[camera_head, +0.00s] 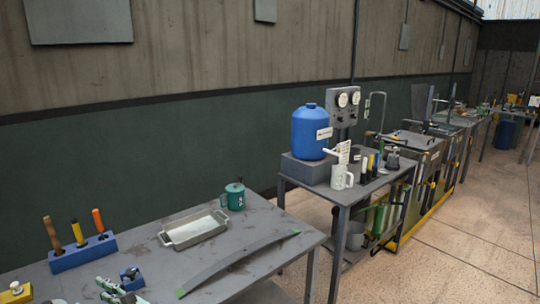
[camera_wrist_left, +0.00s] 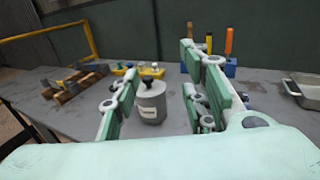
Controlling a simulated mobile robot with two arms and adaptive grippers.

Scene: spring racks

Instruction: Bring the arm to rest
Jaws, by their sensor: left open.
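My left gripper (camera_wrist_left: 160,82) is open, with its pale green and white fingers apart in the left wrist view. A grey canister (camera_wrist_left: 151,103) with a pale label shows between the fingers, standing on the table; I cannot tell how far beyond the fingertips it is. Nothing is held. In the head view, pale green and white parts that look like my left gripper (camera_head: 109,290) show at the bottom left, over the near table (camera_head: 215,258). My right gripper is in neither view.
A blue rack (camera_head: 83,254) holds upright handled tools. A metal tray (camera_head: 194,229), a green mug (camera_head: 234,196) and a long curved strip (camera_head: 235,264) are on the near table. A second table (camera_head: 345,193) carries a blue jug (camera_head: 311,132) and a white mug (camera_head: 341,178). Open floor lies right.

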